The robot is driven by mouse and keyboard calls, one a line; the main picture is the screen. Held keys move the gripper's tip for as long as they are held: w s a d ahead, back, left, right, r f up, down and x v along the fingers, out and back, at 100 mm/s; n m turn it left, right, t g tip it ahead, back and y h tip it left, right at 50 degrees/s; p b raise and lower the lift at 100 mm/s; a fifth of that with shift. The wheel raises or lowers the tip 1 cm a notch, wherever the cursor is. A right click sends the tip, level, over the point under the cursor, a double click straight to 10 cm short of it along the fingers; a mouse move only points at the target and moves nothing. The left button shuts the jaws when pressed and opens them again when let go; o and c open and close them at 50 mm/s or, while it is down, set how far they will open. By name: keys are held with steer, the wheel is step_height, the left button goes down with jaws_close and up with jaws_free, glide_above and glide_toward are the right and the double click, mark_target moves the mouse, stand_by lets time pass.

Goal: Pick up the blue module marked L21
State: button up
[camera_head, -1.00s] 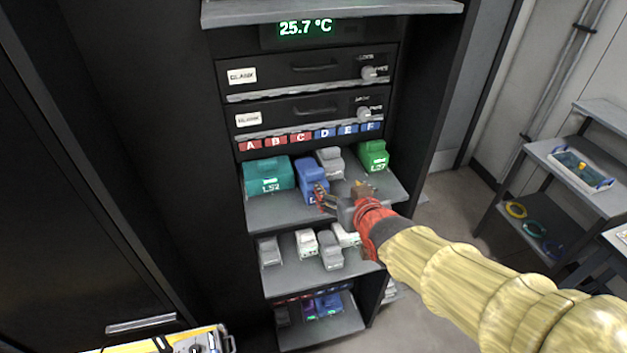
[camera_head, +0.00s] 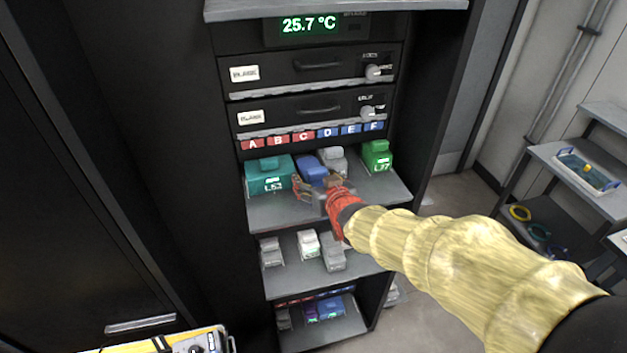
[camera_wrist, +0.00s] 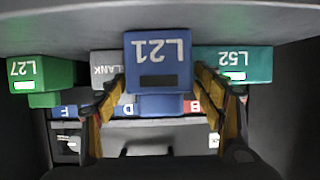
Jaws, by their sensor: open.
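The blue module marked L21 (camera_wrist: 158,62) stands on the upper shelf, and its label reads upside down in the wrist view. In the head view the blue module (camera_head: 312,170) is partly hidden behind my gripper (camera_head: 318,183). In the wrist view my gripper (camera_wrist: 162,108) is open, with one yellow-padded finger on each side of the blue module. I cannot tell whether the pads touch it.
A teal module marked L52 (camera_head: 268,176) stands close to the left of the blue one. A grey blank module (camera_head: 332,160) and a green module marked L27 (camera_head: 376,156) stand to the right.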

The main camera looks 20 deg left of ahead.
steer(key=c, duration=0.3)
steer(key=c, duration=1.1)
steer(key=shift+r, duration=0.1)
steer(key=shift+c, duration=0.2)
